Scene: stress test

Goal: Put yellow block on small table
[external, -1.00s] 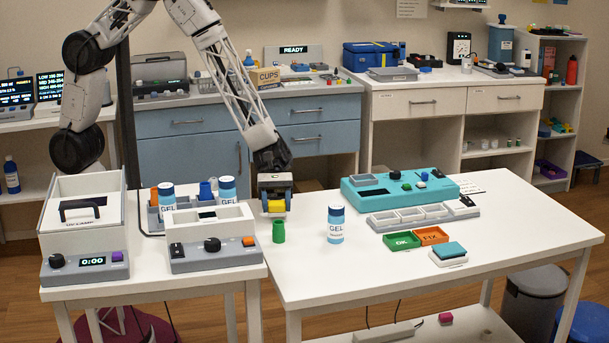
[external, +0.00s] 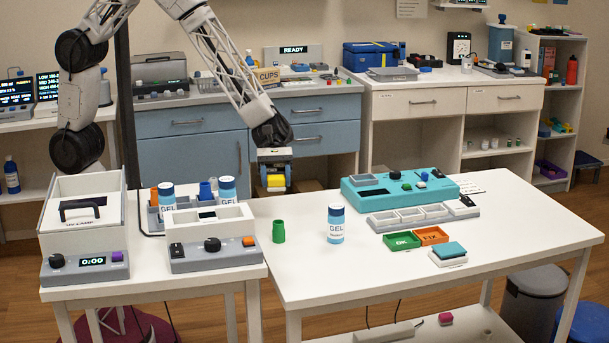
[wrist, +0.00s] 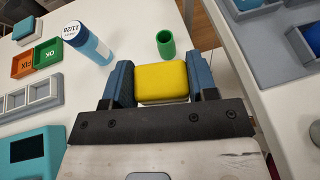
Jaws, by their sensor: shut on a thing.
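The yellow block (external: 277,181) is between the fingers of my gripper (external: 275,184), which is shut on it. In the external view, it is held up in the air near the gap between the two white tables. In the wrist view, the yellow block (wrist: 162,81) sits between blue-grey fingers, its broad face showing. The smaller white table (external: 155,287) is at the left, and its right edge is just left of and below my gripper. The larger white table (external: 355,275) is at the right.
A green cup (external: 279,231) and a gel bottle (external: 335,224) stand on the larger table. The smaller table is crowded with a UV lamp box (external: 82,215), a grey-and-white device (external: 212,240) and a rack with gel bottles (external: 167,197). The larger table's front is clear.

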